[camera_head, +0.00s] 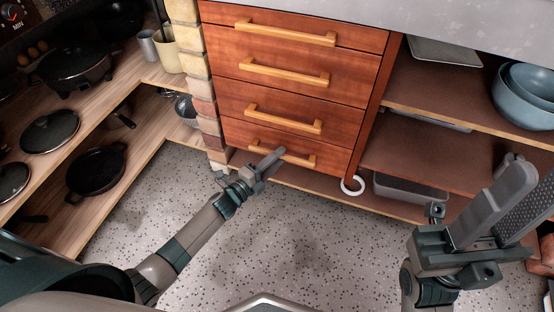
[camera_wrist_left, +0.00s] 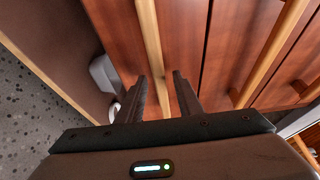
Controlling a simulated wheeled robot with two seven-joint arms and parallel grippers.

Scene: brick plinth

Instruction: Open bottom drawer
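The reddish wood cabinet has a stack of several drawers with yellow wooden bar handles, all flush and shut. The bottom drawer (camera_head: 335,160) is lowest, with its handle (camera_head: 290,155) across its front. My left gripper (camera_head: 268,163) is at the left part of this handle. In the left wrist view the open fingers of my left gripper (camera_wrist_left: 160,95) stand on either side of the handle bar (camera_wrist_left: 150,45), with small gaps beside it. My right gripper (camera_head: 513,200) is open and empty at the right, away from the drawers.
Open shelves right of the drawers hold blue bowls (camera_head: 525,95) and a grey tray (camera_head: 420,190). A white ring (camera_head: 352,185) is by the drawer's lower right. Left shelves hold pans (camera_head: 95,170). A brick pillar (camera_head: 200,85) borders the drawers. The speckled floor (camera_head: 300,225) in front is clear.

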